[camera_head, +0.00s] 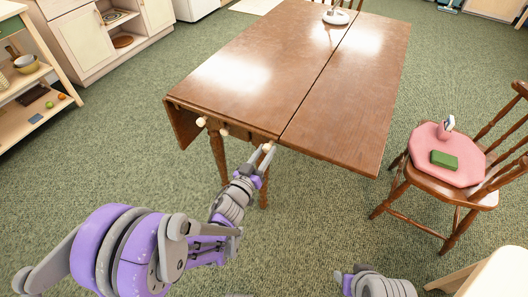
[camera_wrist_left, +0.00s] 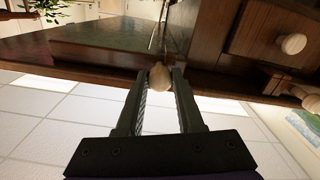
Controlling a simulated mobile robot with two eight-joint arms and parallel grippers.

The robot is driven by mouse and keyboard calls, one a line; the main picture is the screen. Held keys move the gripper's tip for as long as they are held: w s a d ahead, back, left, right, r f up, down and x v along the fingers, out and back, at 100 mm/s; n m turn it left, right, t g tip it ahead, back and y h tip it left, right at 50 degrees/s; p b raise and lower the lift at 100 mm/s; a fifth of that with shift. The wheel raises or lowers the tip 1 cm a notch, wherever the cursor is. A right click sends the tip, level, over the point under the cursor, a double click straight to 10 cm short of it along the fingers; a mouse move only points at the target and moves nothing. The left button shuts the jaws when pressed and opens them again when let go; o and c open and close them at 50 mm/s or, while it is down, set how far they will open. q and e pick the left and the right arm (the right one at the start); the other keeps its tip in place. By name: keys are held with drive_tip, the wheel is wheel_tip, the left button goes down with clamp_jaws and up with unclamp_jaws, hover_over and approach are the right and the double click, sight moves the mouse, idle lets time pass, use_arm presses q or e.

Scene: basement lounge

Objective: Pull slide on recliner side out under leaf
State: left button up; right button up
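The brown wooden drop-leaf table (camera_head: 235,75) stands in front of me. Its right-hand leaf (camera_head: 345,110) is raised level with the top, and its left leaf (camera_head: 184,124) hangs down. Pale round knobs show along its near end, with one at the left (camera_head: 201,121) and another at the right (camera_head: 267,147), near the raised leaf's seam. My left gripper (camera_head: 266,155) is at that right knob. In the left wrist view the knob (camera_wrist_left: 159,80) sits between the fingertips and fills the gap, so the fingers look closed on it. My right gripper (camera_head: 341,278) is only partly visible at the bottom, its fingers unclear.
A wooden chair (camera_head: 407,200) with a pink cushion (camera_head: 424,137) stands right of the table. A green block (camera_head: 444,160) lies on the cushion. A cream piece of furniture (camera_head: 498,278) is at the lower right. Green carpet between table and chair is clear.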

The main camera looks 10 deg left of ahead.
use_arm(q)
drive_tip(key=o, duration=0.5)
drive_tip(key=shift+s+d, duration=0.15)
drive_tip(key=shift+d, duration=0.2)
drive_tip(key=shift+c, duration=0.2)
drive_tip(key=shift+a, duration=0.1)
drive_tip(key=shift+s+a, duration=0.2)
drive_tip(key=shift+s, duration=0.15)
drive_tip(key=v, duration=1)
